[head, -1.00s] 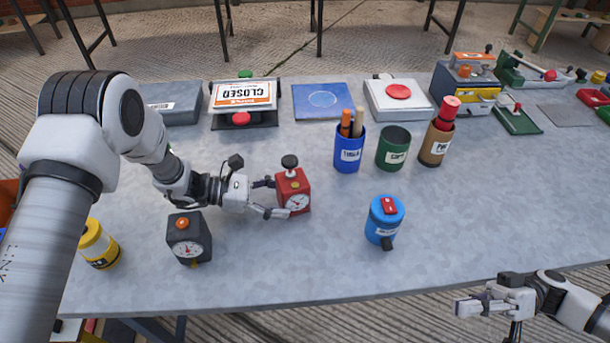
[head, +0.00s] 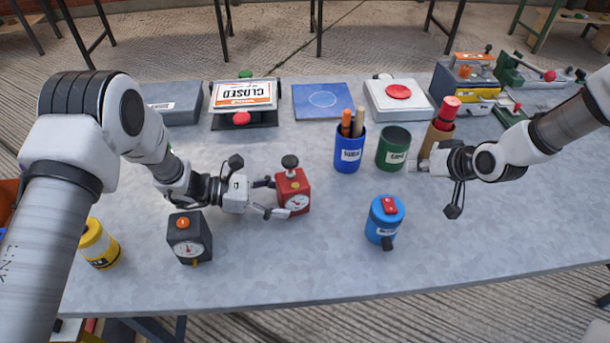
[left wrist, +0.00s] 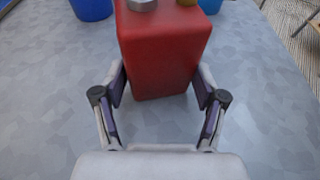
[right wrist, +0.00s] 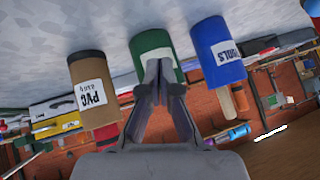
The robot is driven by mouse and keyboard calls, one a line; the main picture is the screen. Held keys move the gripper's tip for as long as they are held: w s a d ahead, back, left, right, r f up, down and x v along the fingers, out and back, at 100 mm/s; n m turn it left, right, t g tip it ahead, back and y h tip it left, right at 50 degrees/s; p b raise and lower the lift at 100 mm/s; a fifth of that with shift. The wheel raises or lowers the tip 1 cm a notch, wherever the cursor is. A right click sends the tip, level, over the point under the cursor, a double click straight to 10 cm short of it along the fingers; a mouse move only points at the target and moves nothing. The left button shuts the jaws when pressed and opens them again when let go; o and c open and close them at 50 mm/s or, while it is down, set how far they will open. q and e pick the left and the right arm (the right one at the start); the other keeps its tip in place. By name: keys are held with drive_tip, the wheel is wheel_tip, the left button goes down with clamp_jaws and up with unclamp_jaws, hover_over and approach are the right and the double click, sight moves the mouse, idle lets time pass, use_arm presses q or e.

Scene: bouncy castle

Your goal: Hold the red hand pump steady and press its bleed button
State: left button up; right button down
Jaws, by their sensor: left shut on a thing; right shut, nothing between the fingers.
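The red hand pump (head: 293,190) stands upright on the grey table, with a dark knob on top and a round gauge on its front. My left gripper (head: 268,198) is shut on its sides; in the left wrist view the pump's red body (left wrist: 163,50) sits between the fingers (left wrist: 160,97). A metal part and a brass-coloured part on its top are cut off there, and I cannot tell which is the bleed button. My right gripper (head: 418,166) is shut and empty above the table, right of the pump; its fingertips (right wrist: 160,75) show in the right wrist view.
A blue canister (head: 384,222) stands right of the pump, a dark gauge box (head: 188,238) to its left front. Blue (head: 348,155), green (head: 392,150) and brown (head: 434,140) cups stand behind. Bare table lies between pump and blue canister.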

use_arm(q)
drive_tip(key=shift+d, duration=0.1)
use_arm(e)
drive_tip(key=w+a+r+n+t+y, duration=0.1)
drive_tip(key=w+a+r+n+y, duration=0.55)
drive_tip(key=a+n, duration=0.25)
drive_tip(key=s+a+r+n+g+y, duration=0.2)
drive_tip(key=s+a+n+g+y, duration=0.3)
drive_tip(key=s+n+g, duration=0.4)
drive_tip(key=shift+s+a, duration=0.25)
drive_tip(key=shift+a, duration=0.55)
drive_tip(key=shift+a+r, duration=0.1)
